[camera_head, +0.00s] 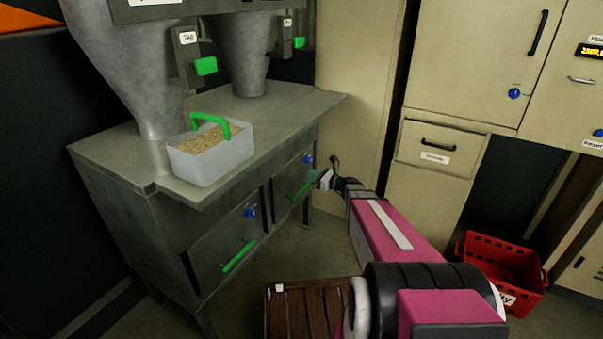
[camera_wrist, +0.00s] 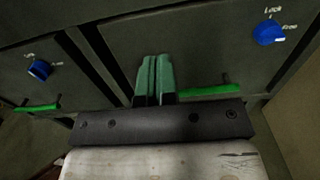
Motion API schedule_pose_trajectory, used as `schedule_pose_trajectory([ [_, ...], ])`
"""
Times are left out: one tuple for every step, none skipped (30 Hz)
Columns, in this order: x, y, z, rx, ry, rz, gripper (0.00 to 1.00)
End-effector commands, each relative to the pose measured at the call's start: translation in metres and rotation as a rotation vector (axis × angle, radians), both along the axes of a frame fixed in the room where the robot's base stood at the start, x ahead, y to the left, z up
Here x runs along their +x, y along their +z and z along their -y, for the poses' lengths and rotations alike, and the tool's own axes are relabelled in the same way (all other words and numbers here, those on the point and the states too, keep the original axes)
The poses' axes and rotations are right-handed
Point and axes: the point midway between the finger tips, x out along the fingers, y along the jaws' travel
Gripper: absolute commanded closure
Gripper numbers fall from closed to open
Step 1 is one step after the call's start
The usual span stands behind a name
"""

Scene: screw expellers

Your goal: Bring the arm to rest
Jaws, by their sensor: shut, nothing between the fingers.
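My gripper (camera_head: 318,177) is at the end of my pink arm, in front of the metal cabinet's right-hand drawer, close to its green handle (camera_head: 303,187). I cannot tell from the head view whether it touches the handle. In the wrist view the green fingers of my gripper (camera_wrist: 154,75) are together with nothing between them. The right drawer's green handle (camera_wrist: 208,91) shows just right of the fingers. The left drawer's green handle (camera_wrist: 37,107) is farther left.
A grain-filled bin (camera_head: 212,160) with a raised green handle stands on the metal cabinet (camera_head: 110,150) under the hoppers. Blue knobs (camera_wrist: 268,32) sit above the drawer handles. A red crate (camera_head: 500,262) and a brown slatted crate (camera_head: 310,310) are low down. Beige cabinets (camera_head: 435,190) stand right.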

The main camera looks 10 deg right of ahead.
Motion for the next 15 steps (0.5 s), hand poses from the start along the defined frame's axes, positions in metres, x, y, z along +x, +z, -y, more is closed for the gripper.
schedule_pose_trajectory([
  [-0.006, 0.000, 0.007, 0.000, -0.002, 0.000, 1.00],
  [-0.008, 0.000, 0.011, -0.001, -0.002, -0.001, 1.00],
  [-0.011, 0.000, 0.014, -0.001, -0.002, -0.001, 1.00],
  [-0.013, 0.000, 0.016, -0.001, -0.002, -0.001, 1.00],
  [-0.014, 0.000, 0.018, -0.001, -0.001, -0.001, 1.00],
  [-0.016, 0.000, 0.020, -0.001, 0.000, -0.001, 1.00],
  [-0.017, 0.000, 0.021, -0.002, 0.000, 0.000, 1.00],
  [-0.018, 0.000, 0.022, -0.004, 0.002, 0.001, 1.00],
  [-0.020, 0.000, 0.022, -0.014, 0.006, 0.004, 1.00],
  [-0.022, 0.000, 0.021, -0.027, 0.012, 0.009, 1.00],
  [-0.025, -0.001, 0.019, -0.047, 0.021, 0.015, 1.00],
  [-0.029, -0.002, 0.015, -0.079, 0.037, 0.026, 1.00],
  [-0.033, -0.003, 0.011, -0.111, 0.053, 0.038, 1.00],
  [-0.038, -0.004, 0.007, -0.149, 0.071, 0.050, 1.00],
  [-0.046, -0.006, 0.002, -0.207, 0.101, 0.073, 1.00],
])
